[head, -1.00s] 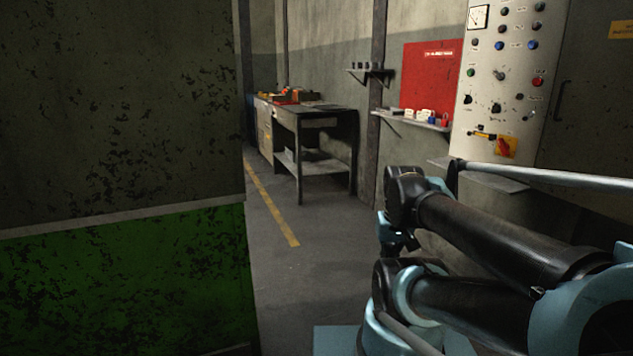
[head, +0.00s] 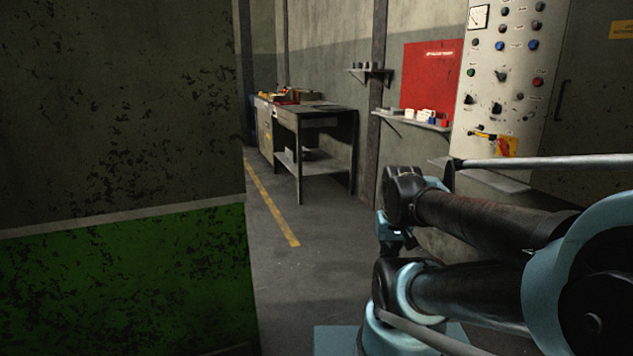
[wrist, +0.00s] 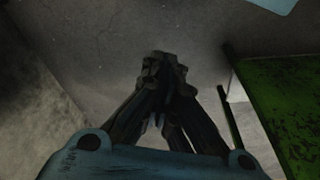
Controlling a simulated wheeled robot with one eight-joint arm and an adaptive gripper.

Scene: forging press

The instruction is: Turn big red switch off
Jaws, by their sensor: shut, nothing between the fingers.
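The big red switch (head: 507,147) is a small red handle on a yellow plate, low on the pale control panel (head: 487,90) at the upper right of the head view. Its exact handle angle is too small to tell. My gripper (wrist: 164,62) is shut and empty in the wrist view, with bare grey floor behind it. The switch is not in the wrist view. In the head view my arm is folded at the lower right, well short of the panel, and the fingers cannot be made out.
A green and grey machine wall (head: 120,270) fills the left. A dark workbench (head: 315,112) stands at the back. A shelf (head: 415,122) with small items hangs left of the panel, below a red board (head: 427,75). Floor (head: 330,240) between wall and arm is clear.

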